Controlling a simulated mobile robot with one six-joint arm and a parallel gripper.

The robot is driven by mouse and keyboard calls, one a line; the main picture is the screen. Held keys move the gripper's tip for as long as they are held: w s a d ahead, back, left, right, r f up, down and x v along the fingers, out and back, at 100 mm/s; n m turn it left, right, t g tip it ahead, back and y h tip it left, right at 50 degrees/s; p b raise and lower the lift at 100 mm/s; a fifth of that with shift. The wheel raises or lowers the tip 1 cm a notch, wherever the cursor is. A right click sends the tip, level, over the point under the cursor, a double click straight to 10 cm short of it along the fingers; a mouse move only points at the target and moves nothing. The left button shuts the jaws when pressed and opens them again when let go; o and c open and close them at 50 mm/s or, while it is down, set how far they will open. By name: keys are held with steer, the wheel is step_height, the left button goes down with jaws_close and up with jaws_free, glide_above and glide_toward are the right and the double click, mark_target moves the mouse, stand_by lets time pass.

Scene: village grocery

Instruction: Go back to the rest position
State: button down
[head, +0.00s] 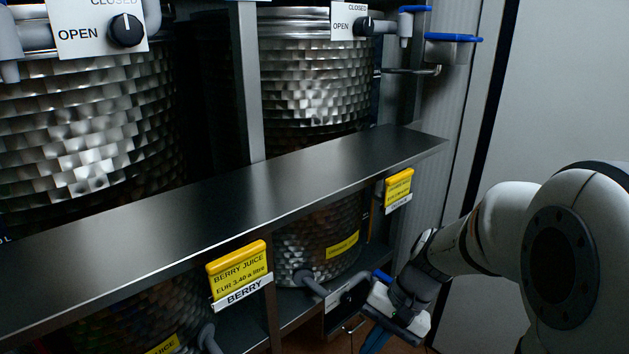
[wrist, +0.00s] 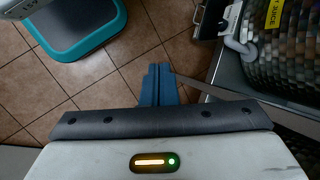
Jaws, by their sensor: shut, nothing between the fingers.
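My gripper shows in the wrist view (wrist: 158,84) with its two blue fingers together and nothing between them, above the tiled floor. In the head view my gripper (head: 376,338) is at the lower right, at the end of my white arm. It is low in front of the lower row of drums and beneath the level of the steel shelf (head: 200,220). Its fingertips are partly cut off by the bottom edge.
A lower drum (head: 315,245) with a tap and handle stands close to my gripper. Yellow price signs (head: 238,268) hang on the shelf front. Large metal drums (head: 312,85) stand above. In the wrist view, a blue-rimmed thing (wrist: 75,25) stands on open tiled floor (wrist: 30,90).

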steer(key=s+d+r+n+t+h+p, duration=0.2)
steer(key=s+r+p, duration=0.1)
steer(key=r, duration=0.4)
steer(key=s+d+r+n+t+h+p, duration=0.2)
steer(key=s+r+h+p, duration=0.1)
steer(key=r, duration=0.4)
steer(key=shift+d+r+n+p, duration=0.15)
steer(key=shift+d+n+p, duration=0.15)
steer(key=shift+p, duration=0.2)
steer(key=shift+s, duration=0.1)
